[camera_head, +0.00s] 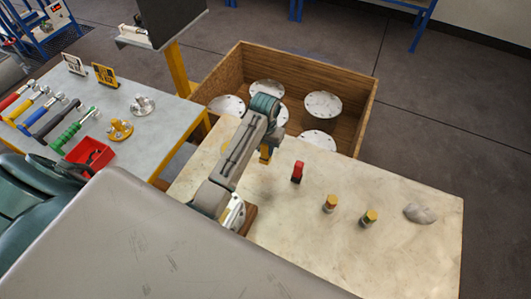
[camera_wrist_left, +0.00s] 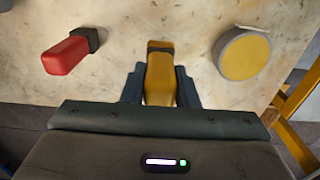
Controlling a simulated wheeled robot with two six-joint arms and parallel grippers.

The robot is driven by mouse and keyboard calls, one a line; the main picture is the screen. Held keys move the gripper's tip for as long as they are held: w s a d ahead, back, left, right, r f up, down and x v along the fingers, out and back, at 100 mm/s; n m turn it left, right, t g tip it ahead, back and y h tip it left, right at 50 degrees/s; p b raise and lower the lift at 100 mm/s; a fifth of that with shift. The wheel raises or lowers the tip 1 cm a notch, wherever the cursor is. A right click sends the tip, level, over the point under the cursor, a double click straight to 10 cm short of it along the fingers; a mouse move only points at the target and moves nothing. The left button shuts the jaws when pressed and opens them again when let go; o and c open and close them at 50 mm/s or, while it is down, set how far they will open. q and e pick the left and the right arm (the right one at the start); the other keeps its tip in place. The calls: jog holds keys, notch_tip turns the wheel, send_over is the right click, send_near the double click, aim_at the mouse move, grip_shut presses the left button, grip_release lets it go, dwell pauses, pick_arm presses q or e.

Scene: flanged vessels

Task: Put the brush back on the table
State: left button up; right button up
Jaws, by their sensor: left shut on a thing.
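My left gripper (camera_head: 266,148) is over the pale stone-topped table (camera_head: 400,258), near its back edge. It is shut on a yellow-handled brush (camera_wrist_left: 160,78), which sits between the two dark fingers in the left wrist view, its darker head end beyond them. In the head view only a small yellow part of the brush (camera_head: 264,157) shows below the arm. I cannot tell whether it touches the table. My right gripper is not in view.
A red and black item (camera_head: 297,172) stands close by, also in the wrist view (camera_wrist_left: 68,54). A round yellow-topped item (camera_wrist_left: 243,53) is on the other side. Two small jars (camera_head: 330,203) and a grey lump (camera_head: 420,213) stand rightward. A wooden crate (camera_head: 362,105) with metal discs is behind.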

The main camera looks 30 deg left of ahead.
aim_at(266, 155)
pick_arm(q)
notch_tip(266, 155, down, 4)
jog(key=shift+w+d+r+p, duration=0.15)
jog(key=shift+p, duration=0.45)
jog(key=shift+f, duration=0.4)
jog(key=o, duration=1)
jog(key=shift+r, duration=0.2)
notch_tip(266, 155, up, 6)
jog(key=b, duration=0.3)
jog(key=shift+r, duration=0.15)
notch_tip(266, 155, up, 4)
jog(key=shift+f, duration=0.1)
jog(key=shift+r+p, duration=0.6)
jog(key=shift+p, duration=0.3)
jog(key=shift+r+p, duration=0.35)
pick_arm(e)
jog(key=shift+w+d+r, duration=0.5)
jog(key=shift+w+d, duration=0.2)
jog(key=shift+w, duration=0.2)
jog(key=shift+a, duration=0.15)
